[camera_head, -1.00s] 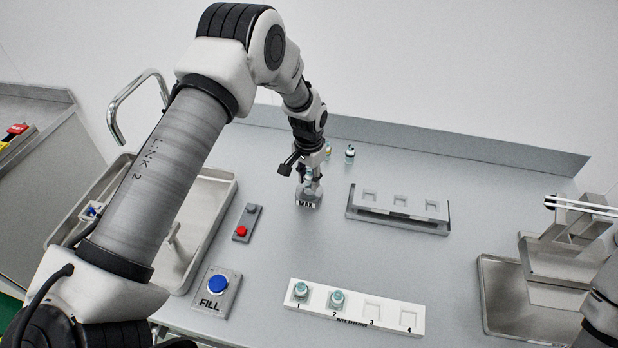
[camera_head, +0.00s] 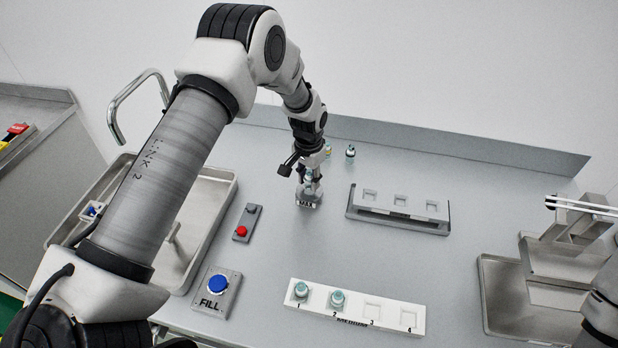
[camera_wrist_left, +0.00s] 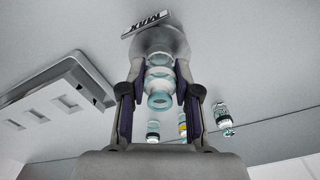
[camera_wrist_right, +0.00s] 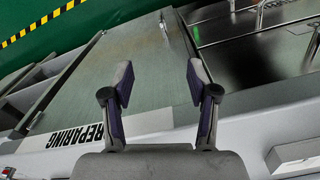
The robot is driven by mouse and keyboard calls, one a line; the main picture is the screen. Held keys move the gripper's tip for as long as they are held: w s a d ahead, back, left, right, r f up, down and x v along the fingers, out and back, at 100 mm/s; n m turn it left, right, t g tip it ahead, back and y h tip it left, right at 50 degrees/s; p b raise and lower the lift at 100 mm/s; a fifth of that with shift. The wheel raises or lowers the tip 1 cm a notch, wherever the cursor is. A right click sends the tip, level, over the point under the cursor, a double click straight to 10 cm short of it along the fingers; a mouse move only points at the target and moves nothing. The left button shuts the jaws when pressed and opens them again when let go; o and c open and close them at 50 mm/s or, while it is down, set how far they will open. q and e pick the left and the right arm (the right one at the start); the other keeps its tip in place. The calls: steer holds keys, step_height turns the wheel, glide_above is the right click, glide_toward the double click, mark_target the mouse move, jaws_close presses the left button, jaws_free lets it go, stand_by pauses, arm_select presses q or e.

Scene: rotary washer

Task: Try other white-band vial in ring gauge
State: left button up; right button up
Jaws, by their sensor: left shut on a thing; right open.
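My left gripper (camera_wrist_left: 160,97) is shut on a vial (camera_wrist_left: 159,84) with a teal-rimmed cap, directly over the grey ring gauge (camera_head: 308,197) labelled MAX. The gauge also shows behind the vial in the left wrist view (camera_wrist_left: 160,40). The vial's lower end meets the gauge in that view; I cannot tell how deep it sits, and its band is not clear. My right gripper (camera_wrist_right: 160,85) is open and empty, away from the vials.
Two teal-capped vials stand in slots 1 (camera_head: 301,290) and 2 (camera_head: 338,299) of the white MEDIUM rack (camera_head: 390,325); slots 3 and 4 are empty. A grey empty rack (camera_head: 397,213) stands right of the gauge. A blue FILL button (camera_head: 218,284) is front left.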

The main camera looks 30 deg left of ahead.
mark_target(309, 172)
arm_select(q)
steer(key=shift+f+b, duration=0.35)
steer(key=shift+f, duration=0.2)
stand_by(0.4)
steer(key=o, duration=0.9)
steer(key=shift+o, duration=0.2)
steer(key=shift+r, duration=0.1)
step_height(309, 172, up, 12)
steer(key=shift+f, duration=0.1)
stand_by(0.3)
